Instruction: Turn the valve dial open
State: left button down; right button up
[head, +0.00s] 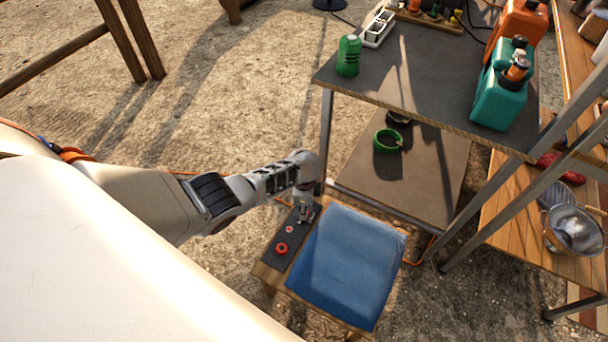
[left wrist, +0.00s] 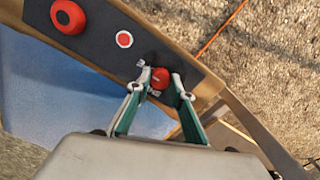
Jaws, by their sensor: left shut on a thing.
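The valve dial (left wrist: 159,78) is a small red knob with a pale mark, on a dark panel (left wrist: 110,18) along the edge of a wooden stand. In the left wrist view my left gripper (left wrist: 162,82) has its two fingers on either side of the dial, shut on it. In the head view my left gripper (head: 305,212) reaches down to the far end of the panel and hides the dial. A larger red knob (head: 282,248) and a red spot with a pale rim (head: 289,229) sit nearer on the panel. My right gripper is not in view.
A blue bin or cloth-like block (head: 350,262) fills the stand beside the panel. A metal-legged table (head: 420,95) with bottles stands behind, close to my left arm. An orange cable (left wrist: 222,30) lies on the ground. Open ground is at the left.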

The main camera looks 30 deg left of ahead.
pick_arm(q)
jog(key=shift+s+f, duration=0.2)
jog(key=shift+s, duration=0.05)
dwell(0.3)
jog(key=c, duration=1.8)
grip_release()
jog(key=shift+w, duration=0.1)
jog(key=shift+w+r, duration=0.15)
jog(key=shift+r, duration=0.05)
jog(key=shift+d+r, duration=0.1)
jog(key=shift+r, duration=0.75)
notch_tip(320, 180, up, 10)
jog(key=shift+r, duration=0.1)
